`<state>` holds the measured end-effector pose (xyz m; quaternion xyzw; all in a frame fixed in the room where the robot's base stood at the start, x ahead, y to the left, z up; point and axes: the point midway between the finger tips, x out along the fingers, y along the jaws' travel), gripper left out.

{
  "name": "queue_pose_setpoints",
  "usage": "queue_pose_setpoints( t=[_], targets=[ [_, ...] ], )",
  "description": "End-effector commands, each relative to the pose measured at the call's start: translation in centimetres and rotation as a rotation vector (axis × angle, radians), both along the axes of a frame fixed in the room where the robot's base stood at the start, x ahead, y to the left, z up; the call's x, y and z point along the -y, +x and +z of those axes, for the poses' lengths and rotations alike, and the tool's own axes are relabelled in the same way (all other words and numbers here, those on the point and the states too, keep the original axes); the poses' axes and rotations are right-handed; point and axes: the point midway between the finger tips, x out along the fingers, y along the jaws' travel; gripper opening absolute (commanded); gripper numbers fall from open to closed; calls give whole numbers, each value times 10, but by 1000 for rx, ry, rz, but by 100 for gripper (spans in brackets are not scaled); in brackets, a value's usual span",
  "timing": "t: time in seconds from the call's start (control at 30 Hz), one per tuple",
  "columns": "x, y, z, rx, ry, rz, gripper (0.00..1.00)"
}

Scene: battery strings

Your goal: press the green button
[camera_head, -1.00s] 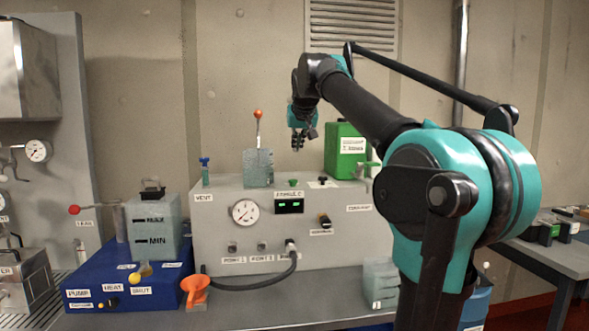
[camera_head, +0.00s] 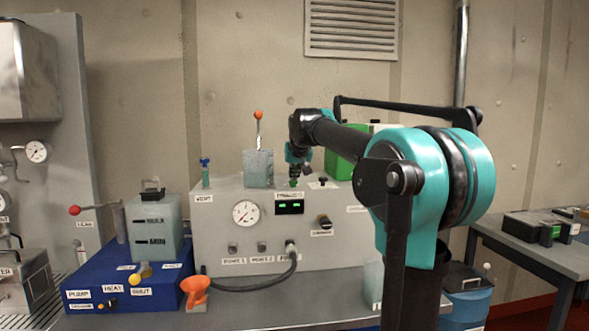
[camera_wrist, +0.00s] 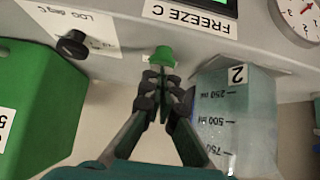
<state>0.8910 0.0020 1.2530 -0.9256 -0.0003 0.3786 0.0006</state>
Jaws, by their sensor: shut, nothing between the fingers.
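The green button (camera_wrist: 163,54) is a small knob on top of the grey machine, by the FREEZE C label. In the wrist view, my gripper (camera_wrist: 163,74) is shut and empty, its fingertips right at the button and overlapping its lower edge. In the head view, my gripper (camera_head: 294,176) points down at the machine's top above the display, and mostly hides the button. I cannot tell whether the fingertips touch it or whether it is pressed in.
A clear graduated container (camera_wrist: 235,115) stands close beside my gripper; in the head view a red-tipped lever (camera_head: 258,115) rises there. A green canister (camera_wrist: 40,105) stands on the other side. A black knob (camera_wrist: 72,44) is near the button.

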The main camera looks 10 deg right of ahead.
Motion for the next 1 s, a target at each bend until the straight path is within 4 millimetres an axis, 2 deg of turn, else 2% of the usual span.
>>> queue_pose_setpoints(
  t=[0.37, 0.6, 0.87, 1.0],
  targets=[
    [0, 0, -2, 0, 0, 0, 0],
    [0, 0, -19, 0, 0, 0, 0],
    [0, -1, -20, -2, 0, 0, 0],
    [0, 0, -13, -2, 0, 0, 0]
  ],
)
